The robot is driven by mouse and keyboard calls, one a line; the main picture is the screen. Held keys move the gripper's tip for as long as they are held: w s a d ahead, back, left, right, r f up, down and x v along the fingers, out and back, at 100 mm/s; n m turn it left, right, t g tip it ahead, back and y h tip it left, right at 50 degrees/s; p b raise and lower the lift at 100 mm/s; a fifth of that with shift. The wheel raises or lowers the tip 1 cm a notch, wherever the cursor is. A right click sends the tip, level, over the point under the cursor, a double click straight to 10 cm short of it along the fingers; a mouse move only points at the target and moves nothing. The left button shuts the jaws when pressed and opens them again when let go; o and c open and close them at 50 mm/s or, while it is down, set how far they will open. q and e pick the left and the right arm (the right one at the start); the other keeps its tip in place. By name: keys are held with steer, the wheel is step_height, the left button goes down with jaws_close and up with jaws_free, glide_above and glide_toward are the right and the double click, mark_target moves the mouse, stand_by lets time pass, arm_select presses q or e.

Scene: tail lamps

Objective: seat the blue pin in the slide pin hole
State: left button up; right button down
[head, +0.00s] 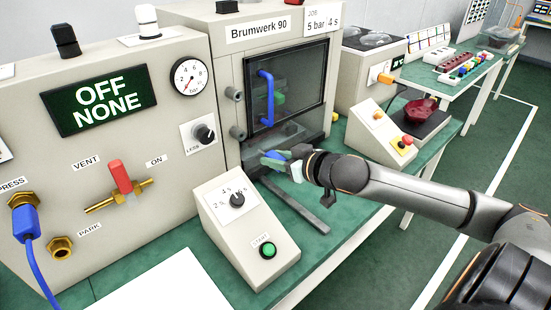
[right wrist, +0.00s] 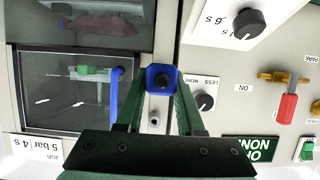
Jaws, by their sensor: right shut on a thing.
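My right gripper (head: 274,160) is shut on the blue pin (right wrist: 158,77). In the right wrist view the pin's dark-centred end shows between the two green fingers (right wrist: 158,105). In the head view a bit of blue shows at the fingers, in front of the cabinet's lower left front. Two grey round fittings, an upper (head: 233,94) and a lower (head: 238,132), sit left of the door. One fitting (right wrist: 154,118) shows just below the pin in the wrist view. I cannot tell which opening is the slide pin hole. My left gripper is not in view.
The glazed door (head: 300,88) has a blue handle (head: 266,98). A sloped control box with a green START button (head: 267,250) stands in front, left of my right gripper. A dark metal rail (head: 295,205) lies below it. The LESS knob (head: 204,134) is on the left panel.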

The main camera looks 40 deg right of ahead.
steer(key=shift+r+p, duration=0.15)
steer(key=shift+p, duration=0.4)
steer(key=w, duration=0.3)
steer(key=shift+w+a, duration=0.15)
steer(key=shift+w, duration=0.15)
steer(key=shift+w+a+p, duration=0.1)
steer(key=shift+w+p, duration=0.35)
steer(key=shift+w, duration=0.55)
steer(key=shift+p, duration=0.4)
steer(key=shift+p, duration=0.4)
